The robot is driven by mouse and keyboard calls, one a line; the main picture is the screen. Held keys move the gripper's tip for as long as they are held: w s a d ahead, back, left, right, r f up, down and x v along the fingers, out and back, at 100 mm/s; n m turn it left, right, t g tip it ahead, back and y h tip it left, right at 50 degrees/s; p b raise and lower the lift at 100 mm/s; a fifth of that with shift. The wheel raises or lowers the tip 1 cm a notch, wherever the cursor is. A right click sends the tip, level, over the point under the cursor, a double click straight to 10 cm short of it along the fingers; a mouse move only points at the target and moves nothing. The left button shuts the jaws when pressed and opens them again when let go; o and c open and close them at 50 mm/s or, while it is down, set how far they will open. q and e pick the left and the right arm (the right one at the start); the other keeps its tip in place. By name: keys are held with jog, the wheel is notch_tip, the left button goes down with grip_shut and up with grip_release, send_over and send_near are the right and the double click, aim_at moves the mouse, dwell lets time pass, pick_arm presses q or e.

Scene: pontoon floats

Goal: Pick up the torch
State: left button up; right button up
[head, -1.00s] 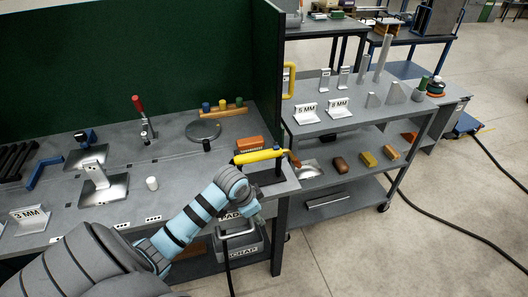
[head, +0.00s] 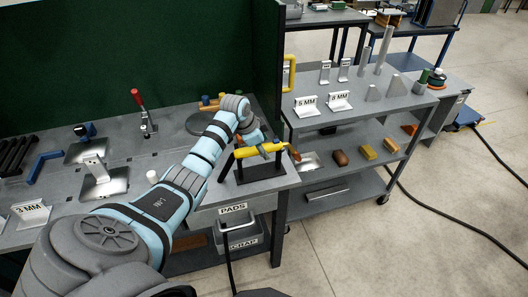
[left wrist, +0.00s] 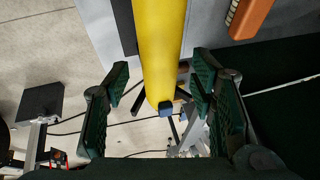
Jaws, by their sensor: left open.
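The torch (head: 248,152) is a yellow cylinder with an orange-brown tip at its right end. It lies roughly level on a black stand (head: 240,173) at the bench's right end. My left gripper (head: 262,144) is at the torch, its fingers open. In the left wrist view, the yellow torch (left wrist: 160,40) runs between the two green-padded fingers of the left gripper (left wrist: 162,78), with a visible gap on each side. I cannot tell how deep it sits between them. My right gripper is not in view.
A green partition (head: 120,60) stands behind the bench (head: 130,130). A grey cart (head: 365,115) with metal blocks and "5 MM" and "8 MM" signs stands at the right. An orange block (left wrist: 249,15) is close by.

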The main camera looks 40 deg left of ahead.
pick_arm(q)
jog(key=shift+w+f, duration=0.15)
jog(key=shift+f, duration=0.3)
grip_shut()
jog(key=shift+r, duration=0.1)
